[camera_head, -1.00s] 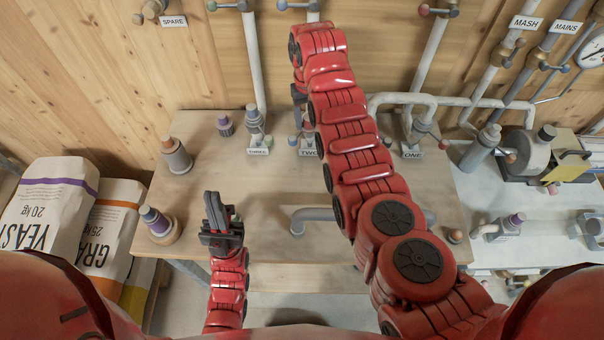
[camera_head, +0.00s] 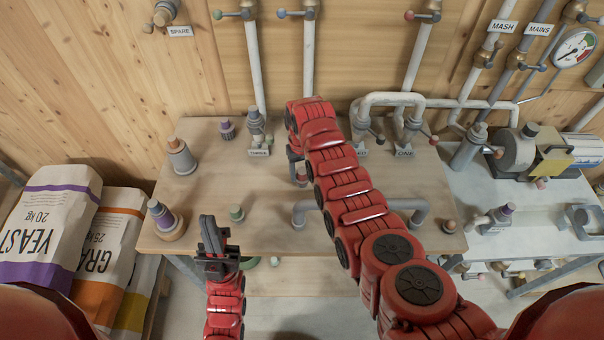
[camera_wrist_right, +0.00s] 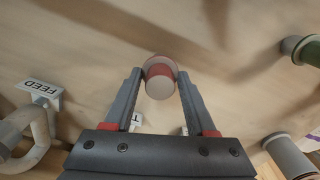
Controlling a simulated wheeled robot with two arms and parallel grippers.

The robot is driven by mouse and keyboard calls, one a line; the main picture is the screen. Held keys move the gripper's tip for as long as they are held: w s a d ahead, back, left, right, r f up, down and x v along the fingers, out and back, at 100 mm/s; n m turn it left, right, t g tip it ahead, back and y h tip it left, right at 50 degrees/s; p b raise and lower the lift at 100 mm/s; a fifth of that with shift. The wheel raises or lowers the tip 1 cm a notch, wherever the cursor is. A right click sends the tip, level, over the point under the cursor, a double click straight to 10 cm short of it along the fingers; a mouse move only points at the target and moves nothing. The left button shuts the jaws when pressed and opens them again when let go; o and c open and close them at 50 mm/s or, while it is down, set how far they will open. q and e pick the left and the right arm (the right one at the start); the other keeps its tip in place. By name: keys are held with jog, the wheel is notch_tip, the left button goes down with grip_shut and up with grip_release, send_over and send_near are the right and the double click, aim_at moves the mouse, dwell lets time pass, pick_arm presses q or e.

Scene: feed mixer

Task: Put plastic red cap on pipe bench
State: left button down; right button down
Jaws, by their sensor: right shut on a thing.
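The pipe bench (camera_head: 265,192) is a pale wooden table with grey pipe stubs and valves. My right gripper (camera_head: 295,168) is over its middle, largely hidden by its own red arm in the head view. In the right wrist view my right gripper (camera_wrist_right: 160,88) is shut on the red cap (camera_wrist_right: 158,73), a short round piece with a paler end face. Wood shows behind the cap; whether it touches the bench I cannot tell. My left gripper (camera_head: 212,236) is at the bench's front edge, its fingers together and empty.
Capped fittings (camera_head: 180,156) and (camera_head: 163,220) stand at the bench's left. Feed sacks (camera_head: 50,225) stand at left; a pump table (camera_head: 520,240) at right.

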jog(key=shift+w+f, duration=0.2)
jog(key=shift+f, duration=0.55)
jog(key=shift+s+f, duration=0.1)
jog(key=shift+f, duration=0.25)
jog(key=shift+f, duration=0.1)
jog(key=shift+c, duration=1.1)
grip_release()
